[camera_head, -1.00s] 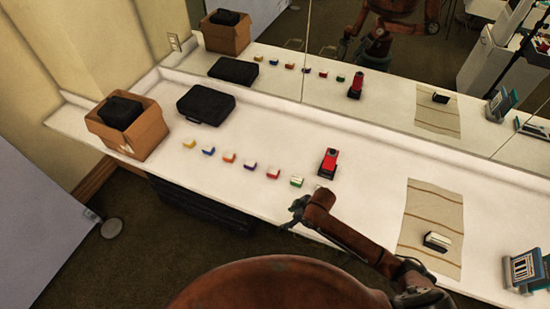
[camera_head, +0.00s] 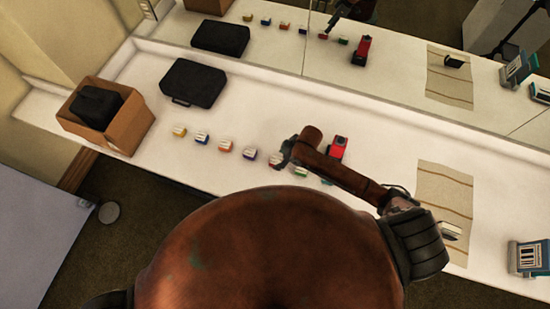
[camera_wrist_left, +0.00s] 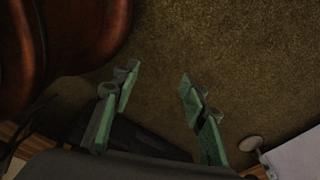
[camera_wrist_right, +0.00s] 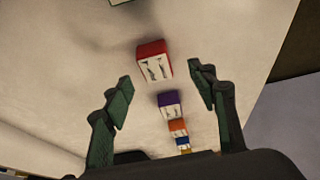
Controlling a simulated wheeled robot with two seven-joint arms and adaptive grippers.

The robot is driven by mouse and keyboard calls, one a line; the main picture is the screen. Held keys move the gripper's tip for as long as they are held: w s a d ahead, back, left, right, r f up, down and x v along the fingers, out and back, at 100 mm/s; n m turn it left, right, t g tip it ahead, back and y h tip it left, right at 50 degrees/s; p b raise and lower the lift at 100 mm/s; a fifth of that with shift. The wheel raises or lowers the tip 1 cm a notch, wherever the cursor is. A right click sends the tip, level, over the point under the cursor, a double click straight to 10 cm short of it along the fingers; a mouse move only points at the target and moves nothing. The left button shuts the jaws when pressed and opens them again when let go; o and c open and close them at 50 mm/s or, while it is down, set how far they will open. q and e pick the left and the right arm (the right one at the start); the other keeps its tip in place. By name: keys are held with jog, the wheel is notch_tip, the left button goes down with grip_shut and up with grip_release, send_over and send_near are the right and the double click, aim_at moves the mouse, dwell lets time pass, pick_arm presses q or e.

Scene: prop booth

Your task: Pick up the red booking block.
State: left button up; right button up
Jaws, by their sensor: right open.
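The red booking block (camera_wrist_right: 154,62) has a white label face with dark marks and sits on the white counter. In the right wrist view it lies ahead of and roughly between the open fingers. My right gripper (camera_wrist_right: 160,85) is open and empty, apart from the block. In the head view, my right gripper (camera_head: 285,155) is over the row and partly hides the red block. My left gripper (camera_wrist_left: 158,82) is open and empty above the carpet in the left wrist view, and is out of the head view.
In line are the purple (camera_wrist_right: 169,103), orange (camera_wrist_right: 178,126), blue (camera_head: 202,138), yellow (camera_head: 179,131) and green (camera_head: 300,171) blocks. A red device (camera_head: 338,146), black case (camera_head: 206,83), cardboard box (camera_head: 130,128) and striped mat (camera_head: 440,190) share the counter. A mirror backs it.

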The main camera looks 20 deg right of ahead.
aim_at(277, 161)
jog(key=shift+s+a+f, duration=0.1)
jog(key=shift+s+f, duration=0.1)
jog(key=shift+f, duration=0.05)
jog(key=w+f, duration=0.1)
jog(key=f, duration=0.2)
jog(key=w+a+f, duration=0.1)
jog(key=f, duration=0.1)
jog(key=shift+w+p, duration=0.3)
jog(key=shift+w, duration=0.05)
jog(key=shift+s+r, duration=0.15)
jog(key=shift+s, duration=0.4)
jog(key=shift+c, duration=0.8)
jog(key=shift+w, duration=0.35)
jog(key=shift+c, duration=1.5)
jog(key=shift+s, duration=0.2)
jog(key=c, duration=0.8)
pick_arm(q)
jog(key=shift+w+r, duration=0.3)
